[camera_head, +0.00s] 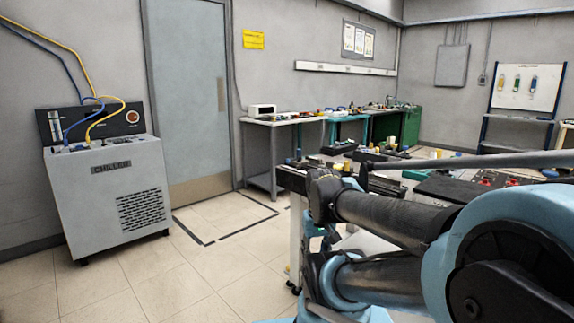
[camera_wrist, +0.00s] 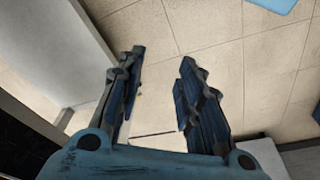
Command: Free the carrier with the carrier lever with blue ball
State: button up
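My gripper (camera_wrist: 162,58) shows in the wrist view with its two dark fingers spread apart. Nothing is between them, and tiled floor lies beyond. I cannot make out my fingertips in the head view, where my arm fills the lower right. I cannot clearly identify the carrier or its lever. A workbench with dark equipment stands behind my arm, partly hidden by it. A small blue spot (camera_head: 549,173) shows there at the right, too small to tell if it is the lever's ball.
A grey chiller (camera_head: 107,190) with blue and yellow hoses stands at the left, beside a closed grey door (camera_head: 190,95). Benches with small parts (camera_head: 282,120) line the back wall. A white tool board (camera_head: 525,88) stands at the far right. The tiled floor (camera_head: 185,275) at front left is clear.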

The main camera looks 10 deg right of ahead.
jog(key=shift+o, duration=0.4)
jog(key=shift+s+r, duration=0.3)
jog(key=shift+r, duration=0.15)
jog(key=w+d+r+n+h, duration=0.4)
jog(key=w+r, duration=0.2)
jog(key=w, duration=0.5)
jog(key=n+t+h, duration=0.7)
jog(key=n+t, duration=0.2)
jog(key=n, duration=0.2)
send_near(288, 160)
jog(key=x, duration=1.1)
jog(key=shift+w+a+f, duration=0.2)
jog(key=shift+a+f, duration=0.1)
jog(key=shift+f, duration=0.1)
jog(key=shift+g, duration=0.3)
grip_shut()
